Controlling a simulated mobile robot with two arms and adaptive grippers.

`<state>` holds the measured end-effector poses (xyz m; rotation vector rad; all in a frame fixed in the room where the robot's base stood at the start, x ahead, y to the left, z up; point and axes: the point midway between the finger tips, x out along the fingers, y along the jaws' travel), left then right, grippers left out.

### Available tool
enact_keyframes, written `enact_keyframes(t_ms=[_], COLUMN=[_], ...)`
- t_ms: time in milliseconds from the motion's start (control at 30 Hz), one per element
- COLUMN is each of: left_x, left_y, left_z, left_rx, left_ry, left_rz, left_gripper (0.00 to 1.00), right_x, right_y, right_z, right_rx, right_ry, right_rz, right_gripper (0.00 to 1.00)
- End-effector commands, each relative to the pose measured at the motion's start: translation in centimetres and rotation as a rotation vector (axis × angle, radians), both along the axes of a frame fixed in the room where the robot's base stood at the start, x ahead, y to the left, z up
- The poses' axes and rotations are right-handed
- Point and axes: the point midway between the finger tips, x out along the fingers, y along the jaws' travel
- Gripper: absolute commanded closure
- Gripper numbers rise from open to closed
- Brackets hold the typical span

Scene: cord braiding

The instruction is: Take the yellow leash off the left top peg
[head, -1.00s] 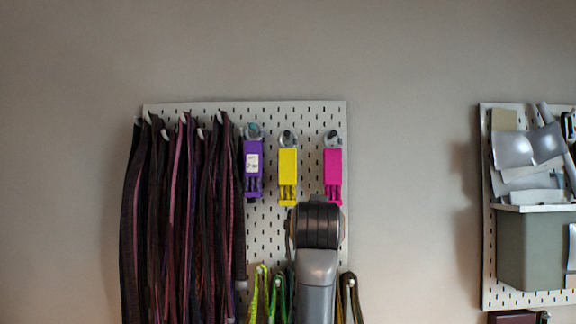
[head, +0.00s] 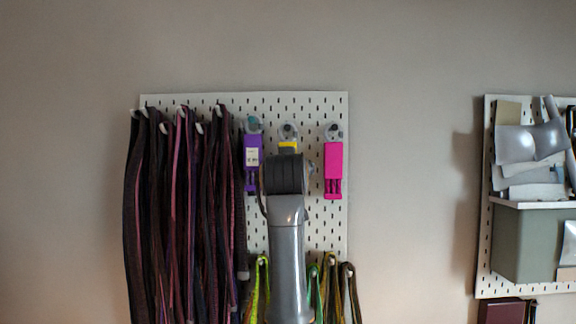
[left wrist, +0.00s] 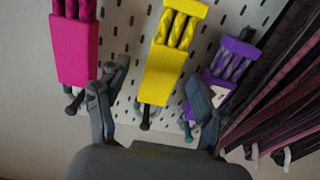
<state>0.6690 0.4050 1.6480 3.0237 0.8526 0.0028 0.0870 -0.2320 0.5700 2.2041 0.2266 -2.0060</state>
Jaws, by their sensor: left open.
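The yellow leash, a bundled yellow piece (head: 288,146), hangs on the middle of three top pegs on the white pegboard (head: 230,101). In the head view my left wrist covers most of it. In the left wrist view, which is inverted, the yellow leash (left wrist: 172,68) and its dark peg lie between the two fingers of my left gripper (left wrist: 152,108). The gripper is open, with a gap on both sides of the leash. In the head view my fingertips are hidden behind the wrist. My right gripper is not in view.
A purple bundle (head: 251,160) hangs left of the yellow one and a pink bundle (head: 333,168) right of it. Long dark leashes (head: 185,210) fill the board's left side. Green and brown loops (head: 330,285) hang below. A second board with a grey bin (head: 525,240) is far right.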

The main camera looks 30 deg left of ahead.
Motion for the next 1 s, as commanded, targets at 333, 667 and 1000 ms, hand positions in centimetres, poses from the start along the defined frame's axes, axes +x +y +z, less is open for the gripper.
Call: enact_keyframes(t_ms=[333, 667, 1000], left_x=[3.3, 3.5, 3.5], left_y=[2.4, 2.5, 2.5], left_z=[0.5, 0.3, 0.3], left_rx=[-0.001, 0.000, 0.001], left_ry=[0.003, 0.001, -0.001], left_rz=[0.000, 0.000, 0.000], left_gripper=[0.32, 0.40, 0.97], right_x=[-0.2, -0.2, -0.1], right_y=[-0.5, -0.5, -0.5], right_z=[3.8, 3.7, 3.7], right_rx=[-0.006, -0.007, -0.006], right_ry=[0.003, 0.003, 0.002], right_rz=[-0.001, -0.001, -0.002], right_gripper=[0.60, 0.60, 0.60])
